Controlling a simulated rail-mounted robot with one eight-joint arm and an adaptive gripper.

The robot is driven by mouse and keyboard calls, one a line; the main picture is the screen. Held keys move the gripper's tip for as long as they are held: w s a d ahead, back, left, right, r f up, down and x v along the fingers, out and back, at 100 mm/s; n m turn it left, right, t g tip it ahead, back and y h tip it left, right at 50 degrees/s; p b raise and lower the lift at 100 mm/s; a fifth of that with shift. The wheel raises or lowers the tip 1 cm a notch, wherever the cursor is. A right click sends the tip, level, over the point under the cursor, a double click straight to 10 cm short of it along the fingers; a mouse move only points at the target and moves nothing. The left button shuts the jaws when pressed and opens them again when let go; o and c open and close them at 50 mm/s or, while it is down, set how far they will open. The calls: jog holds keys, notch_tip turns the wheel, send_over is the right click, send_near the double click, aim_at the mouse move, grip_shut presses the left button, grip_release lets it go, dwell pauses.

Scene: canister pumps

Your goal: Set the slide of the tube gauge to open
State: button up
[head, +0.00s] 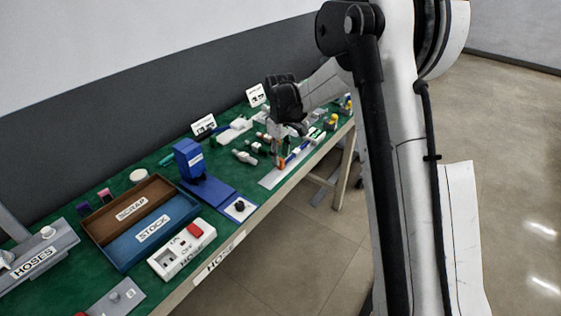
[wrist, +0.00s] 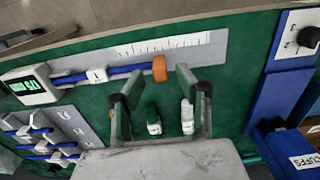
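The tube gauge (wrist: 205,48) is a pale plate with a printed scale, lying across the upper part of the wrist view. A blue rod runs along it from a grey display box (wrist: 28,86) at the left, through a white block (wrist: 97,75), to an orange ring-like piece (wrist: 160,68). Which part is the slide I cannot tell for sure. My gripper (wrist: 155,84) is open, its fingertips just short of the orange piece, one to each side in the picture. Nothing is clamped. In the head view my gripper (head: 282,148) hangs over the gauge plate (head: 268,182), near the orange piece (head: 281,164).
A green bottle (wrist: 153,118) and a white bottle (wrist: 187,116) show between my fingers. A rack of blue rods (wrist: 40,138) is at lower left. A blue stand (wrist: 270,100) is at right. A two-part tray (head: 113,214) and a switch box (head: 180,248) occupy the near bench.

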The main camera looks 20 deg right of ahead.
jog(key=shift+f, duration=1.15)
jog(key=shift+c, duration=0.5)
grip_shut()
